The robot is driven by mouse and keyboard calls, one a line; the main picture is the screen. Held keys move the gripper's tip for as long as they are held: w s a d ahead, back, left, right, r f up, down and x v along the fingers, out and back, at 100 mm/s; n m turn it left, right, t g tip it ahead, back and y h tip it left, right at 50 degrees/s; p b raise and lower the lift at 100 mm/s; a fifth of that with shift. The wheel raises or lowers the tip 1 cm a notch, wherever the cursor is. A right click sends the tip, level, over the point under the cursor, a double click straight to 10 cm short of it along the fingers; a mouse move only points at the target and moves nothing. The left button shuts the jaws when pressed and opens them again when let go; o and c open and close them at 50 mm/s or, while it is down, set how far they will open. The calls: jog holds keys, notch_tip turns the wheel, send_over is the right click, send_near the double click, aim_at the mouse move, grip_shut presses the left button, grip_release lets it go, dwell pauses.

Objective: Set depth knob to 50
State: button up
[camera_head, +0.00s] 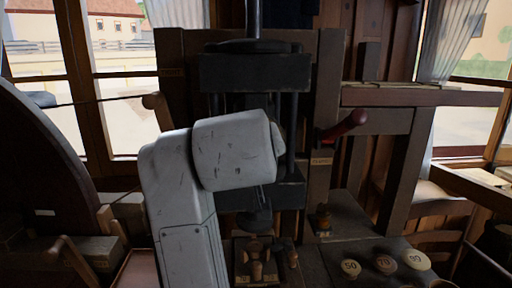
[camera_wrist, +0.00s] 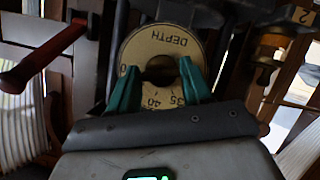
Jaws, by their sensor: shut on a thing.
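The depth dial (camera_wrist: 170,37) shows in the wrist view as a cream disc marked DEPTH, with the word upside down. The figures 40 and 35 show near its lower edge, and another figure at its left edge is partly cut off. A dark round knob (camera_wrist: 160,68) sits at its middle. The green fingers of my gripper (camera_wrist: 158,70) are shut on this knob, one on either side. The fingers cover parts of the dial. I cannot tell the exact setting. In the head view, my white arm hides the dial and gripper.
A dark press (camera_head: 254,72) stands behind my arm. A red-handled lever (camera_head: 345,125) sticks out at its right and shows in the wrist view (camera_wrist: 45,55). Discs marked 50 (camera_head: 350,268), 70 (camera_head: 385,264) and 90 (camera_head: 416,260) lie at lower right. Small wooden pieces (camera_head: 256,271) stand below the press.

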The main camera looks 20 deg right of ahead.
jog(key=shift+f+m+y, duration=0.15)
jog(key=shift+m+y, duration=0.25)
jog(key=shift+m, duration=0.3)
jog(key=shift+d, duration=0.1)
jog(key=o, duration=1.1)
jog(key=shift+c, duration=0.2)
jog(key=b+v, duration=0.1)
jog(key=v, duration=0.9)
jog(key=shift+s+b, duration=0.4)
